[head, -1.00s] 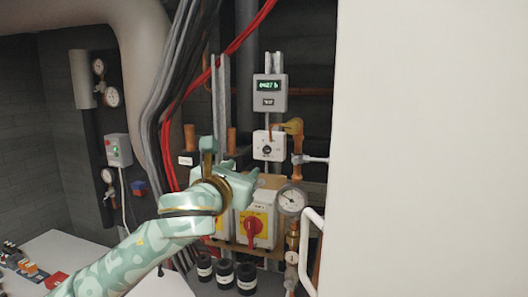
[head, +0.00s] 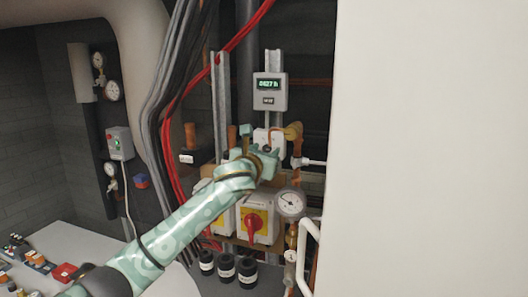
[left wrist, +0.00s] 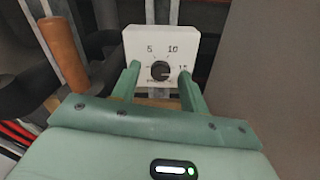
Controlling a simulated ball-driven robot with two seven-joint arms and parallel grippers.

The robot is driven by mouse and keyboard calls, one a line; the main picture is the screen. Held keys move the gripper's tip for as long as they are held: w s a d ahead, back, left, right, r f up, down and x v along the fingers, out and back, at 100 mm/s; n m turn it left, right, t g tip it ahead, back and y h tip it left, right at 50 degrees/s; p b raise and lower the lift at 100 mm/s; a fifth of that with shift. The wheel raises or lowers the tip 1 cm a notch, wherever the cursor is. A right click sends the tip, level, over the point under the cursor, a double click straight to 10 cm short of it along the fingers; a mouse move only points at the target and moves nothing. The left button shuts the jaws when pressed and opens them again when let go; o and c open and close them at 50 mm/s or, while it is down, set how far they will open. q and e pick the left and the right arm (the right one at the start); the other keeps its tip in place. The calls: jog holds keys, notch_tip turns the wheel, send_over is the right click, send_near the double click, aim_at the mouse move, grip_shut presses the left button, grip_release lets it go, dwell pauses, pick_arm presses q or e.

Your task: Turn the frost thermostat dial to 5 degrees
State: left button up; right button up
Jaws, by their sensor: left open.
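The frost thermostat is a white box (head: 276,137) on the wall rail, partly hidden by my left gripper in the head view. In the left wrist view its white face (left wrist: 143,39) shows the marks 5, 10 and 15. Its black dial (left wrist: 160,71) sits at the lower middle of the face; the pointer looks turned to the right, toward 15, though it is small. My left gripper (left wrist: 163,78) is open, its two green fingers to either side of the dial in that view. I cannot tell whether they touch it. My right gripper is not in view.
A grey display box (head: 270,91) hangs above the thermostat. Below are a red rotary switch (head: 254,222) on yellow and a round gauge (head: 291,203). A copper pipe fitting (head: 294,132) stands close to the right. A large white panel (head: 430,150) fills the right side.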

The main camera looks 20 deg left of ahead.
pick_arm(q)
jog(key=shift+s, duration=0.1)
grip_shut()
